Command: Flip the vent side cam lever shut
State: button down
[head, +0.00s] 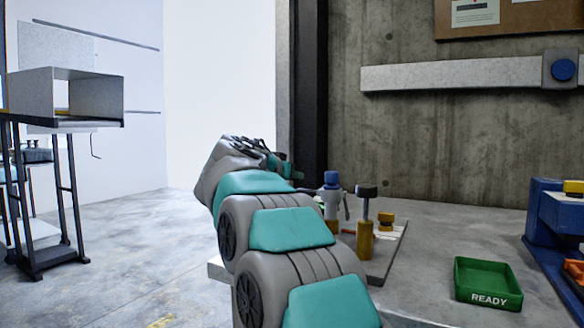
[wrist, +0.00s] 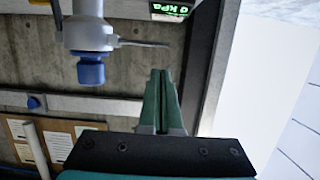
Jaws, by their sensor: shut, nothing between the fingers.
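A grey valve body with a blue cap (wrist: 90,72) shows in the wrist view, which looks inverted. A thin grey lever (wrist: 145,43) sticks out from its side toward the right; I take it as the cam lever, but no vent label is readable. My gripper (wrist: 161,72) is shut and empty, its green fingertips just below the lever in the picture and seemingly apart from it. In the head view the blue-capped valve (head: 331,181) stands on the bench, just right of my gripper (head: 297,173). The lever's far details are too small to tell there.
A black-knobbed brass post (head: 366,205) and a yellow-capped fitting (head: 386,221) stand right of the valve. A green READY tray (head: 488,300) and a blue machine (head: 545,215) are farther right. A display (wrist: 170,9) reads 0 kPa. Open floor lies left.

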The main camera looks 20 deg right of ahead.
jog(key=shift+f, duration=0.95)
jog(key=shift+f+b, duration=0.15)
jog(key=shift+b, duration=0.15)
jog(key=shift+f+n+b, duration=0.15)
jog(key=shift+n+b, duration=0.15)
jog(key=shift+b, duration=0.2)
jog(key=shift+b, duration=0.3)
